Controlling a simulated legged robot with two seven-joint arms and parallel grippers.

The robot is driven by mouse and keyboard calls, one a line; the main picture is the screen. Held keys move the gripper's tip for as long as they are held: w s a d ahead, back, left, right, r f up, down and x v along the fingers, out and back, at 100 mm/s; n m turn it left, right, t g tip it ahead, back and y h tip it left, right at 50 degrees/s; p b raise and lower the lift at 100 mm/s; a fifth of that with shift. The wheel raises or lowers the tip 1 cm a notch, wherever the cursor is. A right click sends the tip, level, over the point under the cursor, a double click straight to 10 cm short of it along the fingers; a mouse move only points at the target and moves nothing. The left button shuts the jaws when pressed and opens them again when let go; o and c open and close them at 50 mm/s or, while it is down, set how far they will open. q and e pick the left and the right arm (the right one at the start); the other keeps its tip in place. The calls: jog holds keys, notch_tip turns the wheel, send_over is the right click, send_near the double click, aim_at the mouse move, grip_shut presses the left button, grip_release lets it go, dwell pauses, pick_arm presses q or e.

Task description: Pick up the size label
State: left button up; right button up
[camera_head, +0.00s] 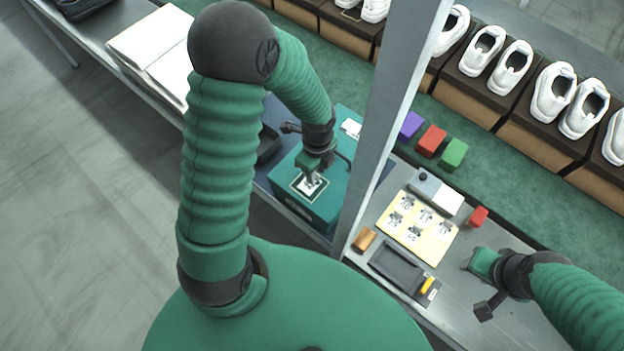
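Several small size labels (425,215) with dark print sit on a pale yellow sheet (437,256) on the grey bench, right of the metal post. My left gripper (312,170) points down over a green box (318,208) left of the post. A white printed piece (308,184) lies in a framed square on the box top, right under the gripper; contact cannot be told. My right gripper (474,264) is low over the bench, right of the yellow sheet and apart from it. The finger gaps of both grippers are too small or hidden to read.
A metal post (384,110) stands between the green box and the yellow sheet. White shoes (482,50) on boxes line the back.

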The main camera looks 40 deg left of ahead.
pick_arm(q)
grip_shut()
jog(key=shift+r, duration=0.15)
